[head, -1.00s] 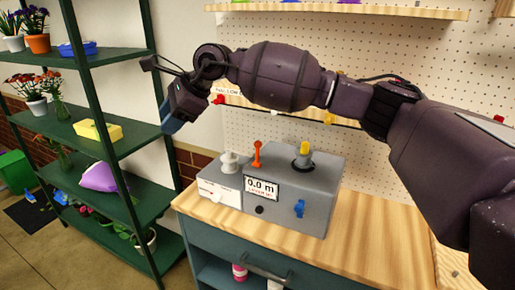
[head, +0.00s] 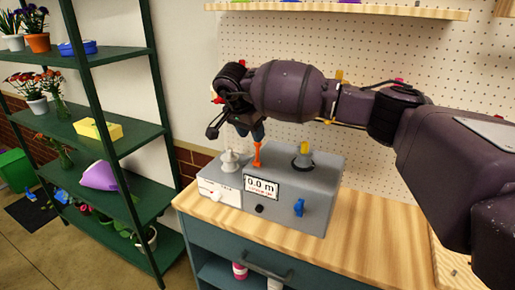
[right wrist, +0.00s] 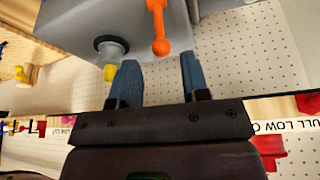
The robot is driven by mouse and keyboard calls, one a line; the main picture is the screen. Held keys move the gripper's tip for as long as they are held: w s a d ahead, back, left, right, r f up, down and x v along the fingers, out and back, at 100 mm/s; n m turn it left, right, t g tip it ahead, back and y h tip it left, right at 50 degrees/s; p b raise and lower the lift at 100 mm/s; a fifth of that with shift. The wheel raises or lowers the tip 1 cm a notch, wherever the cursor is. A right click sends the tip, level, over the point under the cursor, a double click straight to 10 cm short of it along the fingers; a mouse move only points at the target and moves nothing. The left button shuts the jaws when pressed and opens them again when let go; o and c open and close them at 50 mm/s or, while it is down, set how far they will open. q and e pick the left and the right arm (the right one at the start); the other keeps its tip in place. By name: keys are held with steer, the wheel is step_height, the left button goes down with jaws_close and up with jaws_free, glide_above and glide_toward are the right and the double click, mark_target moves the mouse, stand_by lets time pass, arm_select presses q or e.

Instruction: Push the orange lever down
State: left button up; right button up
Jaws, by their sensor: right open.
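The orange lever (head: 257,155) stands upright on top of the grey machine box (head: 315,190), between a white knob (head: 230,161) and a yellow-topped knob (head: 304,150). My right gripper (head: 258,133) hangs just above and behind the lever, pointing down. In the right wrist view the lever's ball end (right wrist: 161,47) lies between and ahead of the two blue fingers (right wrist: 160,78), which are apart and empty. I cannot tell any contact. My left gripper is in neither view.
The box sits on a wooden counter (head: 370,215) before a pegboard wall (head: 420,60). Its front has a display (head: 262,187) and a blue knob (head: 299,207). A green shelf (head: 115,150) with plants stands at left. Counter right of the box is clear.

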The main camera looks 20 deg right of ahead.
mark_target(258, 148)
steer(key=p+x, duration=0.1)
steer(key=x, duration=0.6)
steer(key=shift+f, duration=0.15)
jaws_close()
